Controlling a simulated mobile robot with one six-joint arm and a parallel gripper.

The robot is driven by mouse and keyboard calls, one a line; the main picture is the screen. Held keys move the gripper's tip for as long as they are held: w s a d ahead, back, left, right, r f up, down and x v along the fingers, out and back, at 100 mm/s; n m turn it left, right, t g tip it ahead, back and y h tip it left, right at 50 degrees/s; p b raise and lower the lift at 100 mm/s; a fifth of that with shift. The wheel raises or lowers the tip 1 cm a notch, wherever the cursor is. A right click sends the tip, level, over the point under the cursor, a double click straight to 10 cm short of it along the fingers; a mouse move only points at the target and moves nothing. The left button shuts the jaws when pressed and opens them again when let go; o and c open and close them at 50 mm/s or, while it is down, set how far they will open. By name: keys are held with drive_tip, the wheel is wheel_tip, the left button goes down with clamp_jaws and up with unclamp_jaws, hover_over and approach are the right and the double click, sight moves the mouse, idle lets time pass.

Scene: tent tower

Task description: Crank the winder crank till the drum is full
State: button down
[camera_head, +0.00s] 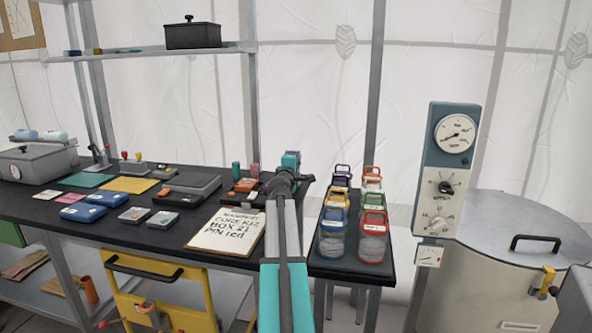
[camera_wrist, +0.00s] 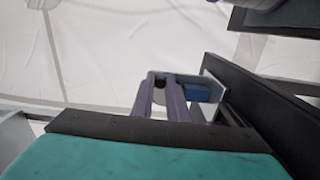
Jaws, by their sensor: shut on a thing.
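In the wrist view two purplish fingers of my gripper (camera_wrist: 158,84) run close together, with a small dark knob between their tips. This knob seems to be the handle of the winder crank (camera_wrist: 157,78); most of it is hidden. Just right of the fingertips are a blue block and a pale plate, perhaps parts of the winder. In the head view my arm reaches to the back right end of the black bench, and its end hides my fingers and the crank. I cannot make out the drum or how full it is.
A clipboard (camera_head: 226,232) and several small devices lie on the black bench (camera_head: 190,222). Jars with coloured lids stand close on the right on a dark stand (camera_head: 327,269). A gauge panel (camera_head: 447,165) and a large metal vessel (camera_head: 465,282) are farther right. A shelf (camera_head: 150,52) hangs above left.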

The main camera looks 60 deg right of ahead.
drive_tip(key=f+m+b, duration=0.1)
drive_tip(key=m+b, duration=0.1)
drive_tip(key=b, duration=0.1)
drive_tip(key=shift+s+f+m, duration=0.1)
drive_tip(key=shift+f+m, duration=0.05)
drive_tip(key=shift+m, duration=0.25)
drive_tip(key=shift+m+b, duration=0.3)
drive_tip(key=shift+b, duration=0.15)
drive_tip(key=c, duration=1.7)
unclamp_jaws()
drive_tip(key=shift+s+a, duration=0.1)
drive_tip(key=shift+p+v, duration=0.35)
drive_tip(key=shift+v, duration=6.4)
